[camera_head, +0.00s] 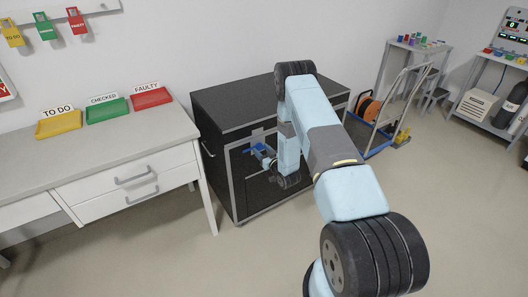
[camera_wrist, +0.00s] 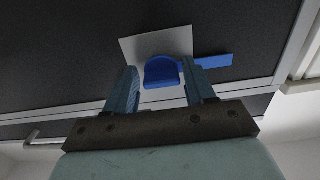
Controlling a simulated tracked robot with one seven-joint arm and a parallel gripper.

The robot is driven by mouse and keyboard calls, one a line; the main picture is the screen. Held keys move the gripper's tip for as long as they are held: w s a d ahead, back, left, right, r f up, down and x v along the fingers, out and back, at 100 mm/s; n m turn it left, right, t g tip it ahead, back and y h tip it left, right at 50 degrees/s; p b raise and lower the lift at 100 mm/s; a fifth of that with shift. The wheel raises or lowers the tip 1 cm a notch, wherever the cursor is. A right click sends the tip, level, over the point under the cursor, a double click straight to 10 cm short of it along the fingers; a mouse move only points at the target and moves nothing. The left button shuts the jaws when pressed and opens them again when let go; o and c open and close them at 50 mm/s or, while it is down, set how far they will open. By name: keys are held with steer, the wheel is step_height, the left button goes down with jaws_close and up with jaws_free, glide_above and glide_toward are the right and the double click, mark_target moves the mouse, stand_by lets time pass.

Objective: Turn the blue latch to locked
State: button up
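The blue latch (camera_head: 255,148) sits on a grey plate on the front of a black cabinet (camera_head: 235,155). In the wrist view it shows as a rounded blue knob (camera_wrist: 162,72) with a flat blue bar (camera_wrist: 214,62) reaching right over the grey plate (camera_wrist: 152,44). My gripper (camera_head: 267,159) is at the cabinet front, close to the latch. In the wrist view my gripper (camera_wrist: 159,68) is open, one finger on each side of the knob. The right finger is close to the knob and overlaps the bar; a gap shows at the left finger. Contact cannot be told.
A white desk (camera_head: 110,155) with yellow, green and red trays stands left of the cabinet. A trolley with an orange reel (camera_head: 368,108) stands to the right. Side tables with equipment are at the far right. The floor in front is clear.

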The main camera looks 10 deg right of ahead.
jaws_close()
steer(key=shift+d, duration=0.15)
